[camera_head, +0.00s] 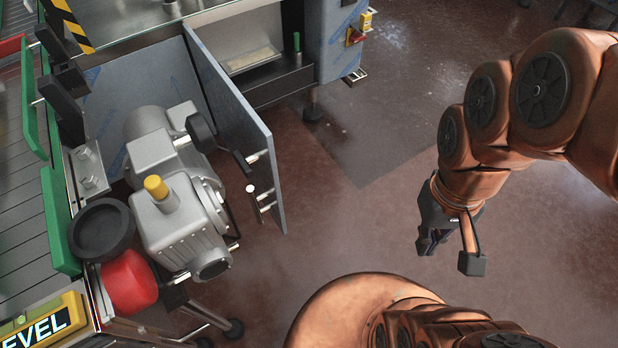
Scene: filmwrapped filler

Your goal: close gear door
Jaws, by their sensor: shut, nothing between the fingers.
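The gear door (236,118) is a flat grey-blue panel standing open at the machine, swung outward toward the floor. Its free edge points toward the lower middle of the view. A bar handle (262,200) sits on its outer end. Behind the door's inner side is a grey motor and gear unit (180,205) with a yellow cap. My gripper (428,248) hangs over the open floor at the right, well apart from the door. Its dark fingers are shut and empty, pointing down.
A black round cup (101,229) and a red cylinder (128,283) sit beside the gear unit. A conveyor with green guides (58,220) runs along the left. A cabinet with a red-yellow switch (356,36) stands at the back. The floor (340,225) between door and gripper is clear.

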